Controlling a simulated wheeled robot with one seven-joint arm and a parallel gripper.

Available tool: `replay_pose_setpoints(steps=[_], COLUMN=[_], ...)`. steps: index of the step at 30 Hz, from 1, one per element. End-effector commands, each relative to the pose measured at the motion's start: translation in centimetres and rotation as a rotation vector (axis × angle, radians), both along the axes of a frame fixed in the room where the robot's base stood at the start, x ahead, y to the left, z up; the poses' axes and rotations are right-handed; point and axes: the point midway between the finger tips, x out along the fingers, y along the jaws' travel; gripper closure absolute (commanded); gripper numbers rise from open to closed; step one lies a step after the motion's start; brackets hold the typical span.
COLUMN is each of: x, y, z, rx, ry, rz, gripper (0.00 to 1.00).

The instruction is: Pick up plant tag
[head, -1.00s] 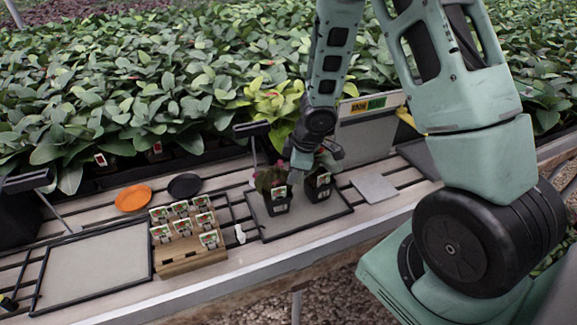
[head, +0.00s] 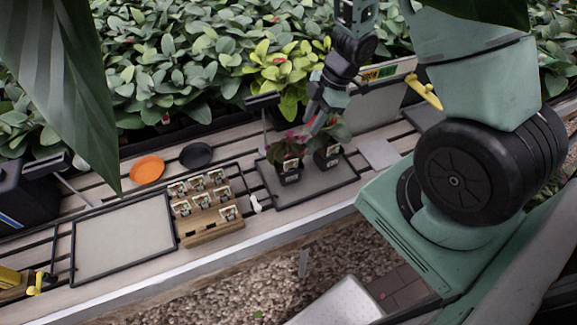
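Several plant tags (head: 201,201) with pictures stand in rows in a wooden holder (head: 213,231) left of centre on the bench. Two black pots with small plants stand on a dark-rimmed tray (head: 318,184) to the right of the holder. The left pot (head: 290,175) and the right pot (head: 328,157) each show a light tag on the front. My gripper (head: 313,120) is just above these plants, right of the holder and away from its tags. Its fingertips are small and partly lost against the leaves, so I cannot tell its opening.
An orange dish (head: 147,169) and a black dish (head: 196,155) lie behind the holder. An empty tray (head: 137,238) lies to its left. A small white item (head: 255,203) lies between holder and pots. Large leaves (head: 60,85) cover the top left of the view.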

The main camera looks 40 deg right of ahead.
Motion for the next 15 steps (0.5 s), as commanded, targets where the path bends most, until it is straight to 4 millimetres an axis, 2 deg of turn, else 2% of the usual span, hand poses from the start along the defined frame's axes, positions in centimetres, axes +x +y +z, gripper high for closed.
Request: replay_pose_setpoints(steps=[1,9,15], x=[0.0,0.6,0.9], y=[0.5,2.5,3.3], z=[-1.4,-6.4,-8.2], rx=[0.002,0.0,0.0], ry=[0.004,0.003,-0.001], rz=[0.0,0.0,0.0], gripper=[0.69,0.69,0.69])
